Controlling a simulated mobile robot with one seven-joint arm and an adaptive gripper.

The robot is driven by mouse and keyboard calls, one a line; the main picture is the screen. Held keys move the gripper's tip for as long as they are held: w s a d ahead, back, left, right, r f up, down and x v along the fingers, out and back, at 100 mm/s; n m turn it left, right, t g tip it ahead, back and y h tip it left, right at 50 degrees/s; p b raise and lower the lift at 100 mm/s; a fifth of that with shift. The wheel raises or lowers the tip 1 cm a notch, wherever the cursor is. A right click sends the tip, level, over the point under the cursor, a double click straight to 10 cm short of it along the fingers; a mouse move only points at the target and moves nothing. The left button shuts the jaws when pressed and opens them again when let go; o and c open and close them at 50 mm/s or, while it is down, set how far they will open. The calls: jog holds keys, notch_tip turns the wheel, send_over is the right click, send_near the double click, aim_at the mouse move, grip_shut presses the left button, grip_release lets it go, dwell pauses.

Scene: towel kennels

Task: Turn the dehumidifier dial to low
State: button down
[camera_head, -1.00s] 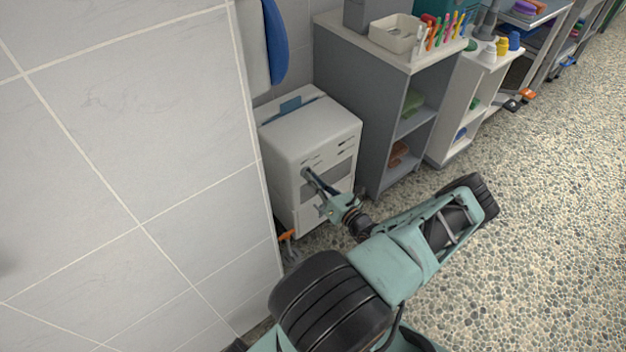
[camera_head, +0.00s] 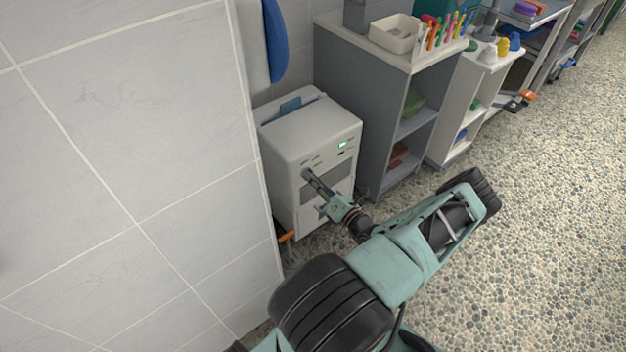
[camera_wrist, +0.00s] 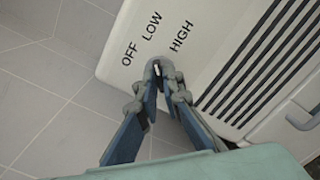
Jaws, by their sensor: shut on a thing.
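The dehumidifier (camera_head: 308,138) is a white box against the tiled wall, with a green lit display (camera_head: 342,144) on its front. In the wrist view its white front (camera_wrist: 225,28) carries the words OFF, LOW and HIGH in an arc. My gripper (camera_head: 309,174) reaches to the upper left of that front. In the wrist view my gripper (camera_wrist: 163,72) has its fingertips closed around the small dial (camera_wrist: 157,67), just below the words. The fingers hide most of the dial. A light mark shows between the tips, pointing roughly toward LOW, but its exact setting is hard to tell.
A grey shelf unit (camera_head: 352,105) stands right of the dehumidifier, with a bin and pens on top. A tiled wall (camera_head: 130,130) is close on the left. An orange object (camera_head: 287,237) lies by the dehumidifier's base. The pebbled floor (camera_head: 540,200) to the right is open.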

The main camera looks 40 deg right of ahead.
jog(key=c, duration=2.1)
grip_release()
jog(key=s, duration=0.4)
jog(key=s+a, duration=0.1)
jog(key=s, duration=0.7)
jog(key=shift+a, duration=0.15)
